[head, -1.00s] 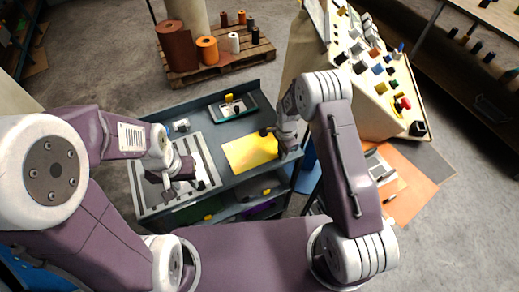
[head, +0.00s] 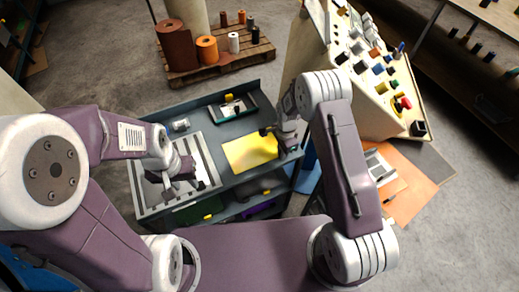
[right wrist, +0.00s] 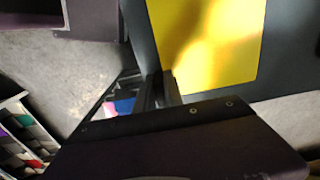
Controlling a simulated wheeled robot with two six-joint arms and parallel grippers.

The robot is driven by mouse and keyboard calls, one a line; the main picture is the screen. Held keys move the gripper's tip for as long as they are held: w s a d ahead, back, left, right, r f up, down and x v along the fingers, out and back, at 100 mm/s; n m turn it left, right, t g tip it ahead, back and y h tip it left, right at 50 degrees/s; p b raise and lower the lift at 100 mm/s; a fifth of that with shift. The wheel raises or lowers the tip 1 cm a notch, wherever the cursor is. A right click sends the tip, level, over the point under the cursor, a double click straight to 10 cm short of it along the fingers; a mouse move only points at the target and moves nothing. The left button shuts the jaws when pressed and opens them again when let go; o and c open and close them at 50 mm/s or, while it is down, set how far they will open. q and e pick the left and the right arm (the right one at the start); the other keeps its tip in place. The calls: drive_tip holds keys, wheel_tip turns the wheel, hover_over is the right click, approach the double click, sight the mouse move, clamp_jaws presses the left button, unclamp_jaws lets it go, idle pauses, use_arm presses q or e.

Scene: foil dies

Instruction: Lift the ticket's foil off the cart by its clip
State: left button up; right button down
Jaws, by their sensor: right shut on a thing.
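A yellow foil (head: 248,155) lies on the grey cart (head: 233,127), in the right part of its top. It also shows in the right wrist view (right wrist: 215,45), with a bright sheen. My right gripper (head: 270,132) is at the foil's right edge, and its fingers (right wrist: 158,90) meet that edge in the right wrist view. It is shut on the foil's clip, which the fingers hide. The foil appears to be down at the cart top. My left gripper (head: 168,183) hangs over the striped plate (head: 206,160) at the cart's left; its fingertips are too unclear to judge.
A dark tray with a yellow-clipped sheet (head: 232,108) is at the cart's back, and a small clear object (head: 181,124) is nearby. A lower shelf (head: 250,198) holds more sheets. A sloped board with coloured pieces (head: 375,65) stands close right. A pallet with rolls (head: 222,62) is behind.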

idle(0.6)
wheel_tip(320, 180, up, 10)
drive_tip(key=shift+r+b, duration=0.1)
drive_tip(key=shift+b, duration=0.55)
